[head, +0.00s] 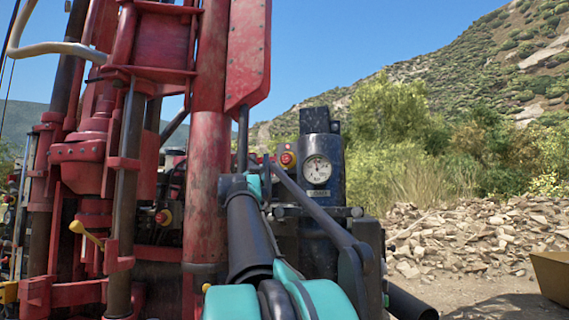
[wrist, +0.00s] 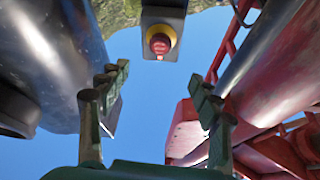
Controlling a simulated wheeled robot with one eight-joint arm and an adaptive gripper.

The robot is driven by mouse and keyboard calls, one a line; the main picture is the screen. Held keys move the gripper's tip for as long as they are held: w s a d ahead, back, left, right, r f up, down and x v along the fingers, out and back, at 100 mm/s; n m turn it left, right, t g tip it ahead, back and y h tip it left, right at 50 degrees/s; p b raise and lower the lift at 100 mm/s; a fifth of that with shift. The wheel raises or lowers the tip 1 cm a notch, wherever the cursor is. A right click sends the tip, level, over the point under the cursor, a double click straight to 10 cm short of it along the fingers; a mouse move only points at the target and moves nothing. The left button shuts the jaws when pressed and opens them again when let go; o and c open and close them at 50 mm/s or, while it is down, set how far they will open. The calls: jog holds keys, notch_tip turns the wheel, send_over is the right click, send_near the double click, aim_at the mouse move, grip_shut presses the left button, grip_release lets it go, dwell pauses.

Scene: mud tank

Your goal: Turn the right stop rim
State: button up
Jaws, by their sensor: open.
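The right stop (head: 288,159) is a red mushroom button just left of the round gauge in the head view. In the wrist view the stop's red cap (wrist: 160,43) sits in a yellow rim (wrist: 158,31) on a dark box, near the top middle. My gripper (wrist: 158,88) is open and empty, its two fingers well apart. The stop shows beyond the fingertips, centred between them, and nothing touches it. In the head view my arm hides most of the gripper.
A dark cylinder with a white gauge (head: 317,169) stands right of the stop. A thick red column (head: 209,140) rises to its left. Both flank my gripper closely in the wrist view. A yellow-handled lever (head: 84,232) is at far left. Rubble (head: 470,240) lies at right.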

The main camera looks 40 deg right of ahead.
aim_at(284, 160)
jog(key=x, duration=1.5)
jog(key=shift+w+d+r, duration=0.1)
jog(key=shift+r, duration=0.05)
jog(key=c, duration=1.2)
jog(key=shift+o, duration=0.2)
jog(key=shift+m+g+h, duration=0.3)
jog(key=shift+m, duration=0.2)
jog(key=m+g, duration=0.1)
jog(key=m, duration=0.1)
jog(key=m+g, duration=0.1)
jog(key=m, duration=0.2)
jog(key=shift+w+h, duration=0.2)
jog(key=shift+h, duration=0.1)
jog(key=shift+r+m+g, duration=0.1)
jog(key=shift+m+g, duration=0.55)
jog(key=shift+m, duration=0.7)
jog(key=shift+r+m+g, duration=0.1)
jog(key=shift+m+g, duration=0.55)
jog(key=shift+m, duration=0.7)
